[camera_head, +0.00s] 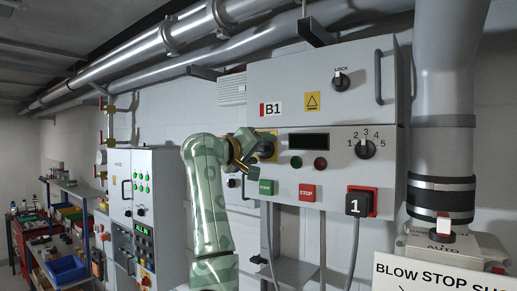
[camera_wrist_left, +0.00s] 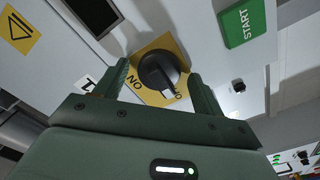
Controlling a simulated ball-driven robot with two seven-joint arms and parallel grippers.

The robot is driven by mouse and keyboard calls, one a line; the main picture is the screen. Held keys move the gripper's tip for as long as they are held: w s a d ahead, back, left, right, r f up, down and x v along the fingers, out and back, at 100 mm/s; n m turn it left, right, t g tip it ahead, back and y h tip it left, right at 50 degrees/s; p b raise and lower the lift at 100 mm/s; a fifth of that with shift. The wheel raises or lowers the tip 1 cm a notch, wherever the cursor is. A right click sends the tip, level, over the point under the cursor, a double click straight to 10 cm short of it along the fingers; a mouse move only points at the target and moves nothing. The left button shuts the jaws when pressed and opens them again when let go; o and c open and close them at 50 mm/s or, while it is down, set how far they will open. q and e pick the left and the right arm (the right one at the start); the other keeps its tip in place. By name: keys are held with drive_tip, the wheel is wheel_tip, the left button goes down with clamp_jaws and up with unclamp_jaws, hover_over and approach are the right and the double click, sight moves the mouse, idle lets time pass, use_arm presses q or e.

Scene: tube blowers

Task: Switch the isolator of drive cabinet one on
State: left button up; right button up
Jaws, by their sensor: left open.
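The drive cabinet, marked B1 (camera_head: 335,105), is a light grey wall box. Its isolator (camera_head: 267,150) is a black rotary knob on a yellow plate at the cabinet's left side, partly hidden by my gripper in the head view. In the left wrist view the isolator knob (camera_wrist_left: 158,68) shows between my fingers, with a pale pointer mark towards the lower right. Lettering on the plate appears upside down; part is covered. My left gripper (camera_head: 244,150) is open, its fingers on either side of the knob; contact cannot be told. My right gripper is not in view.
Another grey cabinet (camera_head: 143,165) and shelves stand left. A large pipe (camera_head: 443,75) and BLOW STOP sign (camera_head: 440,275) are right.

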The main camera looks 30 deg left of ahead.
use_arm(q)
drive_tip(key=c, duration=1)
drive_tip(key=shift+o, duration=0.2)
drive_tip(key=shift+m, duration=0.3)
drive_tip(key=m, duration=0.2)
drive_tip(key=shift+a+m+b, duration=0.1)
drive_tip(key=shift+m+b, duration=0.2)
drive_tip(key=m, duration=0.3)
drive_tip(key=shift+m, duration=0.3)
drive_tip(key=m, duration=0.5)
drive_tip(key=shift+r+m+p, duration=0.1)
drive_tip(key=shift+m+p, duration=0.2)
drive_tip(key=m, duration=0.5)
drive_tip(key=shift+m, duration=0.3)
drive_tip(key=o, duration=1)
drive_tip(key=shift+c, duration=0.2)
